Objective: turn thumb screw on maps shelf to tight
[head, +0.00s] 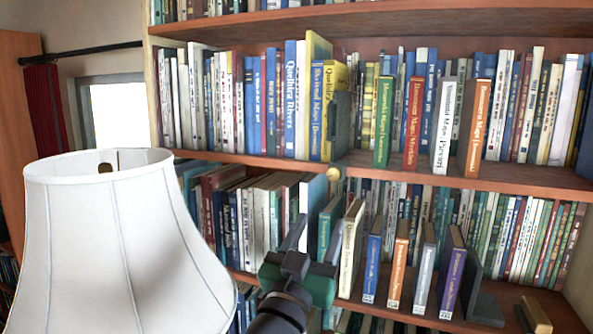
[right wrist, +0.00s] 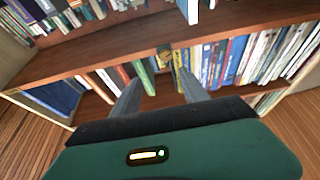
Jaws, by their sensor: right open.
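The maps shelf (head: 420,178) is the reddish-brown middle board, with books labelled "Maps" standing on it. A small round brass-coloured thumb screw (head: 334,173) sits at its front edge, near the middle. Whether it is tight or loose cannot be told. My right gripper (head: 318,234) is open and empty, below the screw and apart from it in the head view. In the right wrist view its two grey fingers (right wrist: 160,90) are spread, with a small brassy piece, seemingly the screw (right wrist: 164,54), beyond the gap between them. My left gripper is not in view.
A white lampshade (head: 120,240) fills the lower left, close to my right arm. Books stick out on the lower shelf, including a cream one (head: 351,248) just right of my gripper. A dark bookend (head: 341,125) stands above the screw.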

